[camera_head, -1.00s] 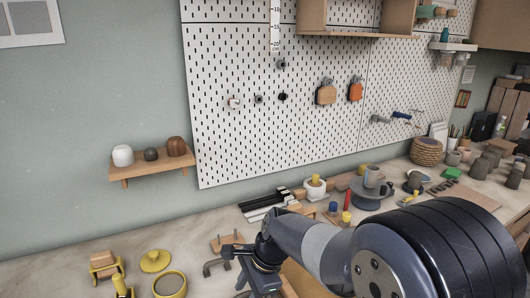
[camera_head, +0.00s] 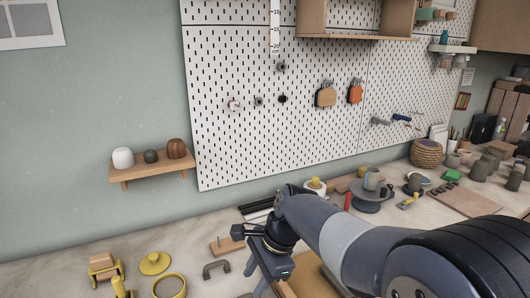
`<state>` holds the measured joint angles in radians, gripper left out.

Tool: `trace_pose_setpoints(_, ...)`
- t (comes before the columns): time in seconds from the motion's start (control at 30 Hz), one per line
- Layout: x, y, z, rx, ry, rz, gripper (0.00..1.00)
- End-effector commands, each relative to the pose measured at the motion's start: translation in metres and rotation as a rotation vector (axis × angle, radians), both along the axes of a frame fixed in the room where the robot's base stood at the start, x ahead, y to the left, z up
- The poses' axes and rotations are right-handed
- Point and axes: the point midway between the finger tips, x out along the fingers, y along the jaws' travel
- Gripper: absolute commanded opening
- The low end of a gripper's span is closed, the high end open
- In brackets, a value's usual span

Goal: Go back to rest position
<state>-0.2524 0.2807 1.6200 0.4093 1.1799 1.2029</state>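My gripper (camera_head: 258,278) is at the lower middle of the head view, at the end of my dark arm, above the workbench. Its fingers point down and are partly cut off by the picture's lower edge, so I cannot tell whether they are apart or closed. No held object shows. My arm reaches in from the lower right and hides part of the bench behind it.
A dark curved handle (camera_head: 216,268) and a wooden peg block (camera_head: 227,244) lie just left of my gripper. Yellow-rimmed ring (camera_head: 169,287) and yellow lid (camera_head: 154,262) sit further left. A pegboard (camera_head: 230,150) and small shelf (camera_head: 152,166) are on the wall behind.

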Motion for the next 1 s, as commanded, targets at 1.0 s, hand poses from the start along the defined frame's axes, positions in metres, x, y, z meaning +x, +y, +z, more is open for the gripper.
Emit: trace_pose_setpoints(1.0,0.000,0.025,-0.024,0.001,-0.002,0.000,0.39)
